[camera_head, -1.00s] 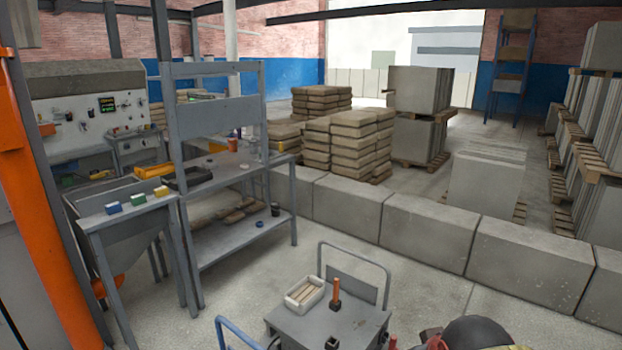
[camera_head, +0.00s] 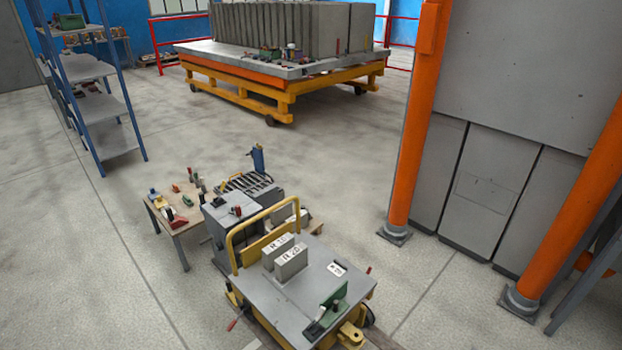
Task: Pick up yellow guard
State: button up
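No separate thing is plainly recognisable as the yellow guard. A yellow tubular hoop (camera_head: 258,228) stands upright at the back of a grey-topped cart (camera_head: 335,292). More yellow parts (camera_head: 351,334) sit low at the cart's front corner. My gripper is not in view.
Two grey blocks (camera_head: 290,263) and a green-handled tool (camera_head: 327,311) sit on the cart. Grey boxes (camera_head: 237,205) stand behind it. Orange posts (camera_head: 412,130) stand right, blue shelving (camera_head: 103,111) left. A yellow trolley (camera_head: 271,94) with slabs is behind. Floor between is clear.

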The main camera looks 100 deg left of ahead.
aim_at(158, 204)
jog(key=u, duration=4.2)
jog(key=i+u, duration=0.4)
jog(key=i, duration=3.45)
jog(key=i+j+z, duration=0.2)
jog(key=i+z, duration=0.25)
jog(key=i, duration=0.35)
jog(key=i+j+z, duration=0.4)
jog(key=i, duration=0.4)
jog(key=i+j+z, duration=0.45)
jog(key=i+j, duration=0.2)
jog(key=j, duration=0.2)
